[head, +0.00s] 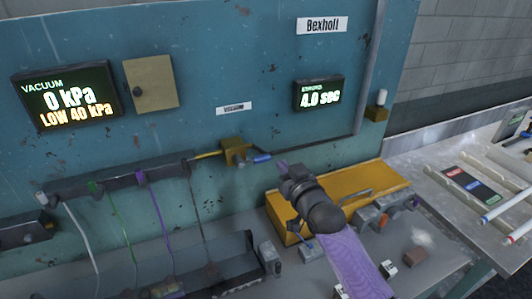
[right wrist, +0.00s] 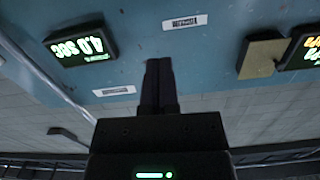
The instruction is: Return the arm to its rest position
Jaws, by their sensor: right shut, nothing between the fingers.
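My right arm (head: 347,262), with a purple forearm, comes in from the bottom right of the head view. My right gripper (head: 284,168) is raised in front of the blue panel, over the left end of the yellow box. In the right wrist view its two dark fingers (right wrist: 158,66) are together with nothing between them, against the blue panel, which shows upside down. My left gripper is not in either view.
The blue panel (head: 220,70) carries a vacuum display (head: 68,95) and a timer display (head: 320,94). A yellow box (head: 365,178) stands below my gripper. Coloured cables hang from a dark rail (head: 115,180) at left. Markers (head: 505,207) lie on the right-hand bench.

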